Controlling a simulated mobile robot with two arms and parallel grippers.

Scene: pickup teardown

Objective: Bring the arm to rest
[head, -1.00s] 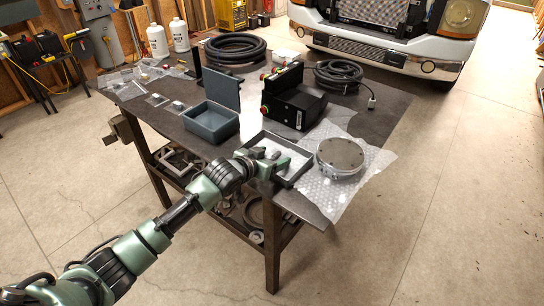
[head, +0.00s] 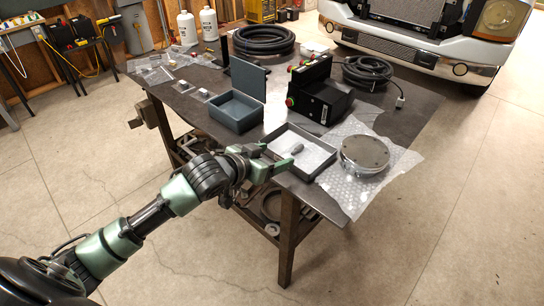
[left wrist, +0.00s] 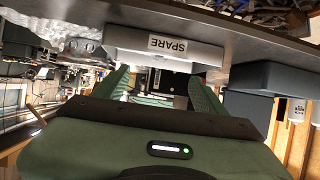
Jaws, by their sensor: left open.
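My left arm (head: 150,215) reaches in from the lower left to the near edge of the workbench. My left gripper (head: 282,157) is open, with nothing seen between its fingers, at the near left side of a shallow dark tray (head: 327,162). In the left wrist view the two green fingers (left wrist: 160,88) are spread apart, facing the tray wall (left wrist: 190,50), which bears the label SPARE. A small grey piece (head: 297,148) lies on the tray's pale lining, apart from the gripper. My right gripper is not in view.
The workbench (head: 415,105) holds a round metal part (head: 365,153) on bubble wrap, an open grey box (head: 237,112), a black device with buttons (head: 322,100) and coiled hoses (head: 264,40). A truck front (head: 440,50) stands behind. The floor at the right is clear.

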